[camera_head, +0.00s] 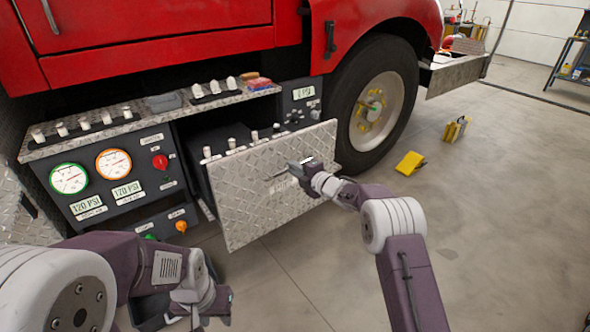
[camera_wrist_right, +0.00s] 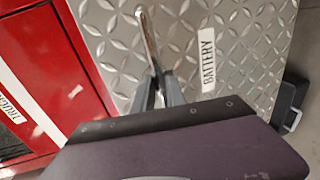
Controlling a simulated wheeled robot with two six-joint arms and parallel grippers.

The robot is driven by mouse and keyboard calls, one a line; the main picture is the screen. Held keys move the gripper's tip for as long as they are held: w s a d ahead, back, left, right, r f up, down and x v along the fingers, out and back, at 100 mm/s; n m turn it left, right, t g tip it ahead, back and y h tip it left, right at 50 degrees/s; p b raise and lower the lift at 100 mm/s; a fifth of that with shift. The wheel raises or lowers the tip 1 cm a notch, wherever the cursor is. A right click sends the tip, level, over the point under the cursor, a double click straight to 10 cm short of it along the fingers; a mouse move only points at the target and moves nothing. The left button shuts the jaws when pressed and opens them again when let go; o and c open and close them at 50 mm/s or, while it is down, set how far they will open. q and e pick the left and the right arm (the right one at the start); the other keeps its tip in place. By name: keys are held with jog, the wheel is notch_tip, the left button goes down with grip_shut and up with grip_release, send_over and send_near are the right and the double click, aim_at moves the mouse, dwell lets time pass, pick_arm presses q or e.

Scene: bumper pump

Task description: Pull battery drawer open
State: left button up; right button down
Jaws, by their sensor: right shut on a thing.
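The battery drawer (camera_head: 245,195) has a diamond-plate front and stands pulled out from the truck's side panel, with its dark inside and several white-topped fittings showing behind the front. In the right wrist view its front (camera_wrist_right: 240,35) carries a white BATTERY label (camera_wrist_right: 207,60). My right gripper (camera_head: 299,168) is at the upper middle of the drawer front. In the right wrist view it is shut on the metal bar handle (camera_wrist_right: 146,35). My left gripper (camera_head: 215,303) is low at the front left, away from the drawer; its fingers do not show clearly.
A gauge panel (camera_head: 112,188) with dials and knobs is left of the drawer. The truck's tyre (camera_head: 345,125) stands close to the drawer's right end. Yellow wheel chocks (camera_head: 410,163) lie on the floor. The concrete floor at the right is largely clear.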

pick_arm(q)
jog(key=shift+w+a+f, duration=0.1)
jog(key=shift+w+a, duration=0.05)
jog(key=shift+w, duration=0.05)
pick_arm(e)
jog(key=shift+w+a+f, duration=0.15)
jog(key=shift+w+f, duration=0.05)
jog(key=c, duration=1.4)
grip_release()
jog(key=shift+w+f, duration=0.1)
jog(key=shift+w, duration=0.05)
pick_arm(q)
jog(key=shift+r+p, duration=0.55)
jog(key=shift+p, duration=0.05)
pick_arm(e)
jog(key=v, duration=0.9)
